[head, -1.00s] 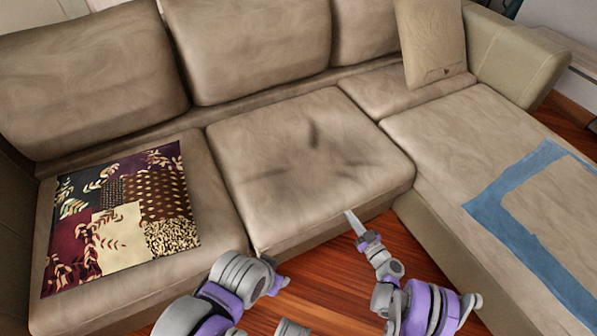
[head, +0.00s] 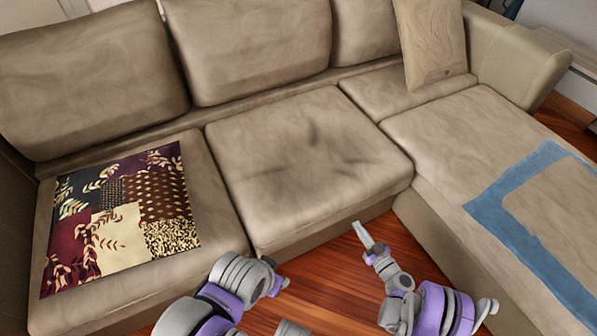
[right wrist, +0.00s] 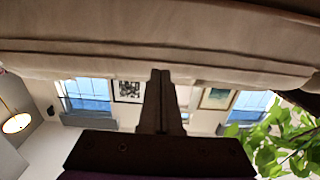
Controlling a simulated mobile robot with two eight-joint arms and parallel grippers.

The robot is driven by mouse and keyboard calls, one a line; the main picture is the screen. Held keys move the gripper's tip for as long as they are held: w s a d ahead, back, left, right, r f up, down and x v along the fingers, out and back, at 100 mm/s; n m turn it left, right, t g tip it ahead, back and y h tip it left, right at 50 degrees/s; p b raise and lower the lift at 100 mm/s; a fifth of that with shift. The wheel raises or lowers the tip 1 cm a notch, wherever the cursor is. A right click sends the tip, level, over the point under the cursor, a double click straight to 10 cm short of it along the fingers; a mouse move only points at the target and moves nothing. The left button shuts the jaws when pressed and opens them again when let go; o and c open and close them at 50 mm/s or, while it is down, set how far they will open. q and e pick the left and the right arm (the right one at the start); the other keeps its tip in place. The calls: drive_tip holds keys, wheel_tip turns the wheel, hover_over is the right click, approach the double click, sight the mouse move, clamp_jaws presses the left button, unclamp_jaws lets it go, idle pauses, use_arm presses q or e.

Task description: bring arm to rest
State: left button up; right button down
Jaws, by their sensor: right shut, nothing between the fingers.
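My right gripper (head: 362,236) is in front of the sofa's middle seat, at the lower right of the head view, with its light grey fingers together and nothing between them. Its fingers also show closed in the right wrist view (right wrist: 160,78), pointing up the picture. My left arm (head: 240,285) comes in at the lower middle of the head view. It is bent in front of the left and middle seats, and I cannot make out its gripper's fingers.
A beige sofa (head: 310,160) fills the view. A patchwork cloth (head: 120,215) lies on its left seat, a blue-bordered cloth (head: 500,220) on the right chaise. A cushion (head: 432,45) leans at the back right. Wooden floor (head: 325,280) shows between sofa and arms. The middle seat is empty.

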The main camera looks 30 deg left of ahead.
idle(0.4)
wheel_tip(320, 180, up, 11)
drive_tip(key=d+m+g+h, duration=0.2)
drive_tip(key=g+h, duration=0.1)
drive_tip(key=s+d+r+m+g+h, duration=0.2)
drive_tip(key=s+d+r+h, duration=0.15)
drive_tip(key=s+r, duration=0.45)
drive_tip(key=s+d+r+m+h, duration=0.25)
drive_tip(key=s+d, duration=0.35)
drive_tip(key=s, duration=0.3)
drive_tip(key=s+d+r+m+g+h, duration=0.1)
drive_tip(key=s+d+m+h, duration=0.15)
drive_tip(key=s+d, duration=0.45)
drive_tip(key=s+d+r+m+h, duration=0.1)
drive_tip(key=s+d+m+h, duration=0.2)
drive_tip(key=s, duration=0.7)
use_arm(q)
wheel_tip(320, 180, up, 29)
drive_tip(key=t+p, duration=0.1)
drive_tip(key=p, duration=2.5)
drive_tip(key=shift+w, duration=0.25)
use_arm(e)
wheel_tip(320, 180, up, 29)
drive_tip(key=w+d+n, duration=0.1)
drive_tip(key=shift+d+t, duration=0.15)
drive_tip(key=shift+t, duration=0.25)
